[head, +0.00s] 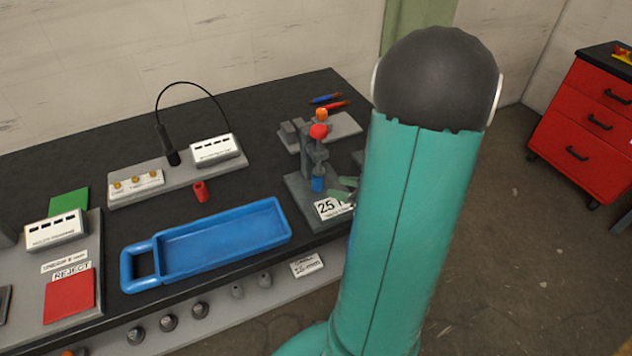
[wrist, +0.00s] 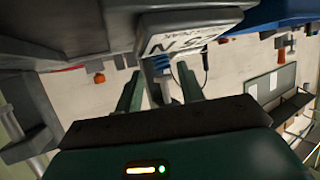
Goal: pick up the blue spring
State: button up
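The blue spring (head: 317,184) stands upright in a grey press fixture (head: 300,190), behind a white label reading 25 N. In the wrist view the picture is upside down, and the ridged blue spring (wrist: 162,62) shows beyond and between my fingertips. My gripper (head: 344,189) is just right of the spring in the head view, with green fingers pointing at it. In the wrist view my gripper (wrist: 158,82) has its two fingers apart with nothing held between them. The spring appears clear of both fingers. My arm hides part of the fixture's right side.
A red-knobbed lever (head: 319,131) rises above the spring. The 25 N label (head: 331,207) is close to my fingers. An empty blue tray (head: 225,240) lies to the left, with a small red cylinder (head: 200,191) behind it. A red drawer cabinet (head: 590,115) stands far right.

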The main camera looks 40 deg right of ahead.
aim_at(322, 183)
jog(key=shift+w+a+f, duration=0.25)
jog(key=shift+w, duration=0.4)
jog(key=x, duration=0.5)
jog(key=shift+w+d+f, duration=0.1)
jog(key=shift+w+f, duration=0.05)
jog(key=shift+w, duration=0.15)
jog(key=c, duration=0.8)
